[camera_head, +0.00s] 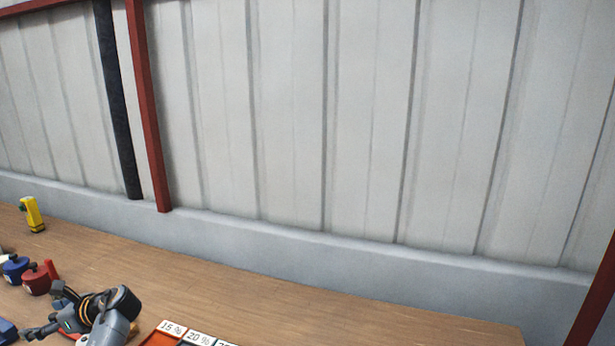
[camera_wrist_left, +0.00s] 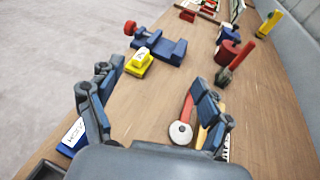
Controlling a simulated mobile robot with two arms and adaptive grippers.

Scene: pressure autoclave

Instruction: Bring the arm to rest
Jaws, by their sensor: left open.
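My left gripper (camera_head: 48,312) is at the lower left of the head view, above the wooden table. Its fingers point left, and it also shows in the left wrist view (camera_wrist_left: 156,78). There the two dark fingers are spread apart with nothing held between them. Bare table and a yellow block with a white label (camera_wrist_left: 139,63) show beyond the fingers. My right gripper is not in view.
A red round item (camera_head: 37,281), a blue one (camera_head: 14,268) and a yellow item (camera_head: 33,214) stand on the table (camera_head: 250,296). A blue device (camera_wrist_left: 165,48) lies ahead. A tray labelled 15 % (camera_head: 160,338) is near the gripper. A wall backs the table.

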